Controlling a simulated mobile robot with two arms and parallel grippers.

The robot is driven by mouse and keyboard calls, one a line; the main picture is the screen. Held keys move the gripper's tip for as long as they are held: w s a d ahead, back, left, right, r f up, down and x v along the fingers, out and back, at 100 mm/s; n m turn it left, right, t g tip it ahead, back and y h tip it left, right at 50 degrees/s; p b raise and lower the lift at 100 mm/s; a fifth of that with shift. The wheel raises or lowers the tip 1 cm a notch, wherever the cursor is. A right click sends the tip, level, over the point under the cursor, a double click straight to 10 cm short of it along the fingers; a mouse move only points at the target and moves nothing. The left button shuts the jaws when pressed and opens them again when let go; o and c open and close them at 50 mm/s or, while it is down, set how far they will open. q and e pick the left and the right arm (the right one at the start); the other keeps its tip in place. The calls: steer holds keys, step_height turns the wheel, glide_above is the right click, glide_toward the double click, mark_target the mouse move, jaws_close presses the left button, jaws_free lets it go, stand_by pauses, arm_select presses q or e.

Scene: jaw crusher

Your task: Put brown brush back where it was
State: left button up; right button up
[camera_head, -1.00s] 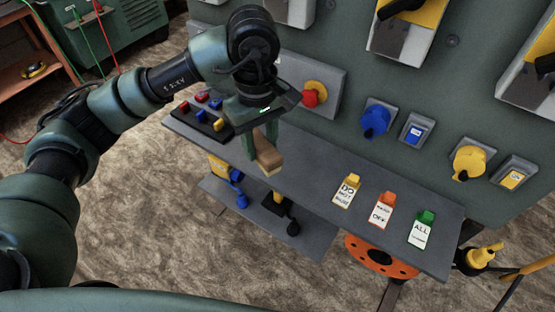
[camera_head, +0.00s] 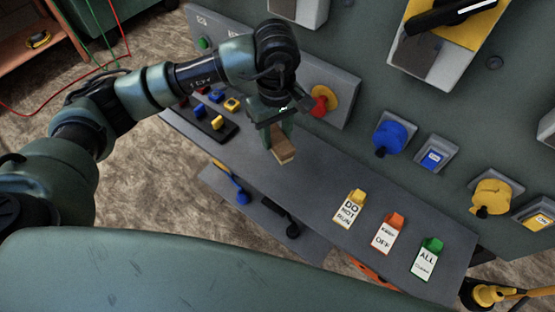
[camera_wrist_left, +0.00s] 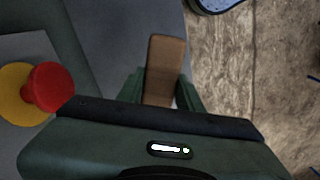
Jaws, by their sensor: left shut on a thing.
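The brown brush shows as a brown wooden block (camera_head: 283,154) between the fingers of my left gripper (camera_head: 279,150). My left gripper is shut on it, above the grey shelf (camera_head: 320,185) along the panel. In the left wrist view the brown brush (camera_wrist_left: 165,70) stands out lengthwise past the green fingers (camera_wrist_left: 160,92). Its bristles do not show clearly. I cannot tell whether its lower end touches the shelf. My right gripper does not show.
Yellow, orange and green tags (camera_head: 388,232) stand to the right on the shelf. A black tray with coloured pieces (camera_head: 212,119) lies to the left. The panel has a red button (camera_head: 321,105) and a blue knob (camera_head: 389,137). A lower shelf (camera_head: 262,213) holds blue and black tools.

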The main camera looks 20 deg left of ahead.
arm_select(q)
steer(key=f, duration=0.4)
steer(key=f+p, duration=0.1)
steer(key=f, duration=0.3)
steer(key=shift+w, duration=0.2)
steer(key=shift+f, duration=0.5)
steer(key=shift+f+p, duration=0.3)
steer(key=shift+f, duration=1.7)
steer(key=o, duration=1.2)
step_height(320, 180, up, 12)
steer(key=shift+b, duration=1.25)
